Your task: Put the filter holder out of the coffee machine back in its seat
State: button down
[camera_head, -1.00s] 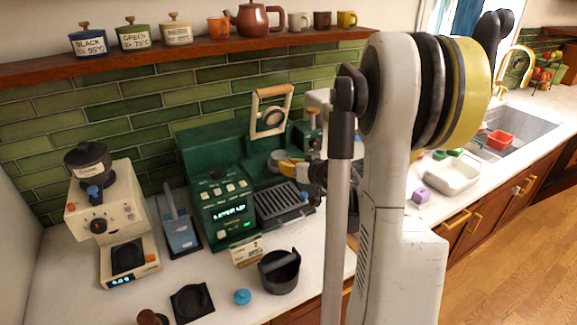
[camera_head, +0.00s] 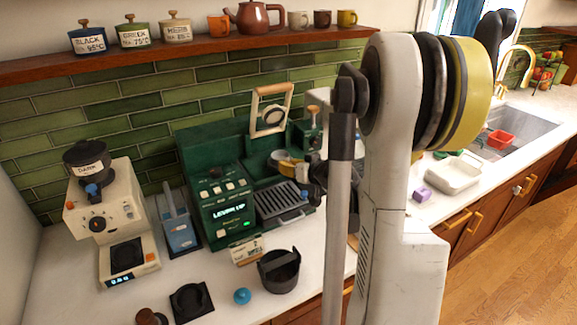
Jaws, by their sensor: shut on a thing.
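The green coffee machine (camera_head: 218,187) stands on the counter against the tiled wall. Its display reads "LEVER UP", and its wooden-handled lever (camera_head: 271,111) is raised.
A black knock bin (camera_head: 279,272), a small card (camera_head: 246,251) and a blue knob-like tool (camera_head: 242,296) stand in front of the machine. A cream grinder (camera_head: 109,218) is at left. A blue-grey stand (camera_head: 177,226) fills the gap between.

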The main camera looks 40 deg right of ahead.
jog(key=c, duration=1.3)
grip_release()
jog(key=v, duration=1.2)
jog(key=shift+s, duration=0.1)
jog(key=w+a+f+n+g+y+b, duration=0.1)
jog(key=w+a+f+g+y+b, duration=0.15)
jog(key=a, duration=0.95)
jog(key=s+a+f+n+g+b, duration=0.1)
jog(key=s+a+f+b, duration=0.1)
jog(key=s+a, duration=0.2)
jog(key=s+a+f+g+b, duration=0.1)
jog(key=s+a+f+b, duration=0.1)
jog(key=a, duration=0.7)
jog(key=s+a+f+n+g+b, duration=0.1)
jog(key=s+a+f+b, duration=0.2)
jog(key=s+a, duration=0.2)
jog(key=shift+s+a+f+n+g, duration=0.15)
jog(key=shift+a+f+g, duration=0.05)
jog(key=shift+a, duration=0.4)
jog(key=shift+s+a+f+n+g, duration=0.15)
jog(key=shift+a+f, duration=0.05)
jog(key=shift+a, duration=0.4)
